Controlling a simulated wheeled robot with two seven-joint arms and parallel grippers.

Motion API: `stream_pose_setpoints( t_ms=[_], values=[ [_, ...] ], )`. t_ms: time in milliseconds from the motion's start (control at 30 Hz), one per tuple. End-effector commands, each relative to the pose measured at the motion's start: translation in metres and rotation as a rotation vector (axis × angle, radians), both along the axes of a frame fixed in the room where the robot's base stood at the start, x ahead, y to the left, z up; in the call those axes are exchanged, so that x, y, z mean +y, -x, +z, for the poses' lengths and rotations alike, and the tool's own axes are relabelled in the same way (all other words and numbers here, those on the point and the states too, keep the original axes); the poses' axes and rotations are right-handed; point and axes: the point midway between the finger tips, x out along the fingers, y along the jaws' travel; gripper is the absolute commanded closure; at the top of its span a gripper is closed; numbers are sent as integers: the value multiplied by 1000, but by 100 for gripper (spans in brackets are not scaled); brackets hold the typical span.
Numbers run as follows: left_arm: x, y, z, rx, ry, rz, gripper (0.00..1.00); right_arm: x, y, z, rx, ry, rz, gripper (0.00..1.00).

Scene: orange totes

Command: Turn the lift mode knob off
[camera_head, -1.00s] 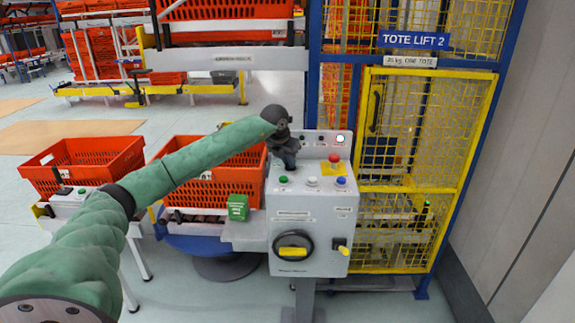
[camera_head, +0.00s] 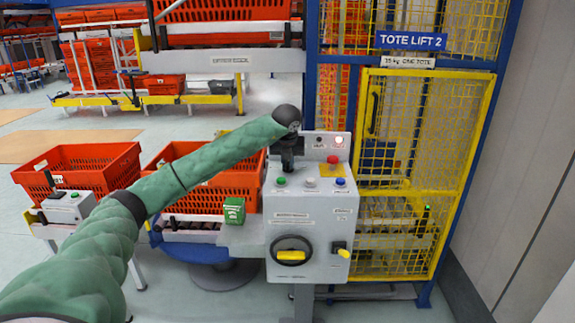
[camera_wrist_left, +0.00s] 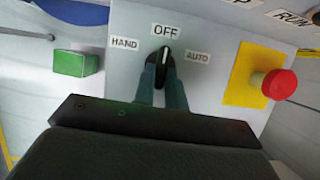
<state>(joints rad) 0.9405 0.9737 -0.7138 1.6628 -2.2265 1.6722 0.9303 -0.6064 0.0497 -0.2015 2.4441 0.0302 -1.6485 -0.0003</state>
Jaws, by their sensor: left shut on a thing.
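The lift mode knob (camera_wrist_left: 164,57) is black with a white pointer line. In the left wrist view it stands under the OFF label, between HAND and AUTO, and its line points up close to OFF. My left gripper (camera_wrist_left: 164,72) is shut on the knob, one finger on each side. In the head view the same gripper (camera_head: 288,168) reaches down to the back of the grey control box (camera_head: 287,228) and hides the knob. My right gripper is not in view.
A red mushroom button (camera_wrist_left: 279,84) on a yellow plate sits right of the knob. Green, white and blue buttons line the box's front edge. A small green box (camera_head: 234,211) stands left. Orange totes (camera_head: 165,158) lie behind. A yellow mesh cage (camera_head: 420,140) stands right.

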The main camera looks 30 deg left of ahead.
Motion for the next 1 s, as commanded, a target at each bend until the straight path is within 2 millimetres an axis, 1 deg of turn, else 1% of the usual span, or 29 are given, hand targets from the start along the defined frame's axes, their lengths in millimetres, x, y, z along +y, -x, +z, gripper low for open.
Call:
stream_pose_setpoints(
  t_ms=[133, 567, 600, 700, 1000],
  values=[
    [0, -1, 2, -3, 0, 27, 100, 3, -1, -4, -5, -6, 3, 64],
    [0, -1, 2, -4, 0, 36, 100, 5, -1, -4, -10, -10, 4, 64],
    [0, -1, 2, -4, 0, 36, 83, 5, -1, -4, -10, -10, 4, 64],
    [0, -1, 2, -3, 0, 35, 65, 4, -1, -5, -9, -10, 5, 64],
    [-1, 0, 2, -1, 0, 34, 65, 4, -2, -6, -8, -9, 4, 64]
  ],
)
